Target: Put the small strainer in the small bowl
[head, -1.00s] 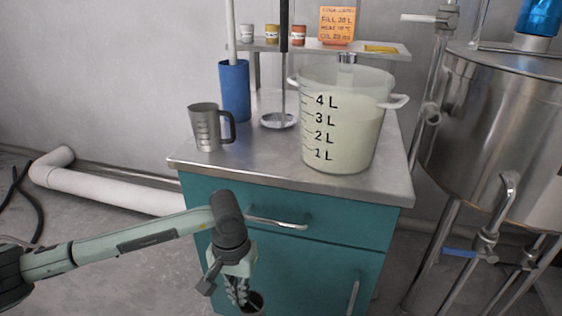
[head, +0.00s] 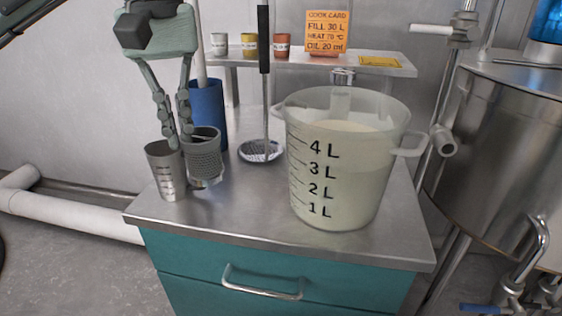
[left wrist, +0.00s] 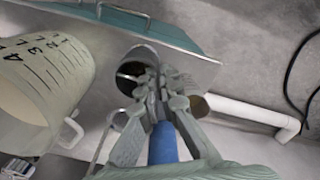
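A small grey mesh strainer (head: 205,160), shaped like a cup, is at the left of the steel top in the head view. My left gripper (head: 180,142) comes down from above with its fingertips at the strainer's left rim and appears shut on it. Whether the strainer's base touches the steel top is unclear. In the left wrist view the fingers (left wrist: 162,88) overlap the rim of a dark-mouthed cylinder (left wrist: 140,62), apparently the strainer. My right gripper is not seen.
A skimmer (head: 260,151) stands behind right. A large measuring bucket (head: 340,180) fills the right of the top. The front middle (head: 245,210) is clear.

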